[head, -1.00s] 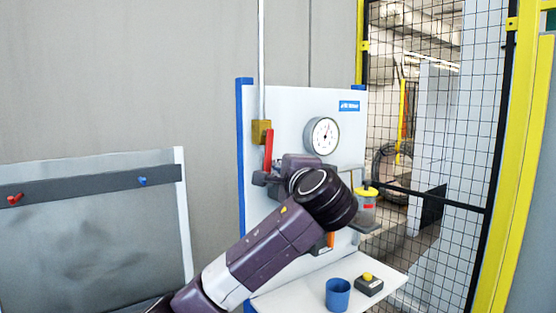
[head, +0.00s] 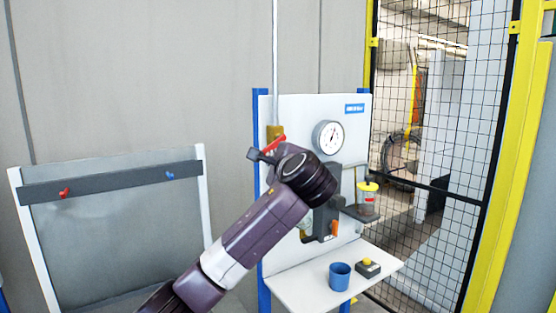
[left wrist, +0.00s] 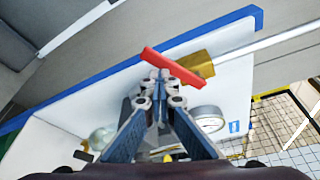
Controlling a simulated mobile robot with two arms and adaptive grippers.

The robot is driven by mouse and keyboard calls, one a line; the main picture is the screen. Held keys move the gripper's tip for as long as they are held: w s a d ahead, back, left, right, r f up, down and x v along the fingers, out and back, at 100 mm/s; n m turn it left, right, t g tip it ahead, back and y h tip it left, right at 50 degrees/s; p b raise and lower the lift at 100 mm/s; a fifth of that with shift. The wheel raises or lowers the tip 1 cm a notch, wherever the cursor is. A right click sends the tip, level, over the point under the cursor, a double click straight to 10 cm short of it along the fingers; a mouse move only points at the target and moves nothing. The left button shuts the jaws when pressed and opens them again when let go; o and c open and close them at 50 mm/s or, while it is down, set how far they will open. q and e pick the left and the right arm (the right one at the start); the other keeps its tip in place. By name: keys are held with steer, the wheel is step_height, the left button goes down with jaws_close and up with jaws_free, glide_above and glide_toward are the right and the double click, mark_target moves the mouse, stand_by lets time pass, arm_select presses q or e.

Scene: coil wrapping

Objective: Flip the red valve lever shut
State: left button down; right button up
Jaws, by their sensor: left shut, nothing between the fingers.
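The red valve lever (head: 273,144) sits at the brass valve (head: 275,131) on the vertical pipe, at the upper left of the white panel. It slants across the pipe line, lower at its left end. My left gripper (head: 256,155) is shut and empty, with its tips at the lever's lower left end. In the left wrist view the lever (left wrist: 172,64) crosses just beyond the shut fingertips (left wrist: 161,84), with the brass valve (left wrist: 198,66) to its right. Whether the tips touch the lever, I cannot tell. My right gripper is not in view.
A round gauge (head: 328,138) is right of the valve. A yellow-lidded jar (head: 367,196) stands on a bracket. A blue cup (head: 339,277) and a yellow-button box (head: 368,267) are on the white shelf (head: 300,291). A mesh fence (head: 430,190) stands at right.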

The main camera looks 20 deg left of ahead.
mark_target(265, 149)
arm_select(q)
steer(key=r+p, duration=0.1)
steer(key=s+a+r, duration=0.1)
steer(key=shift+a+r+p, duration=0.2)
steer(key=shift+r+p, duration=0.1)
steer(key=shift+p, duration=0.1)
steer(key=shift+r, duration=0.3)
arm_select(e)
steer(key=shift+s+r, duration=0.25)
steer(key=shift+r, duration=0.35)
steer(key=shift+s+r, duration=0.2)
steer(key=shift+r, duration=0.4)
arm_select(q)
steer(key=shift+a+f, duration=0.1)
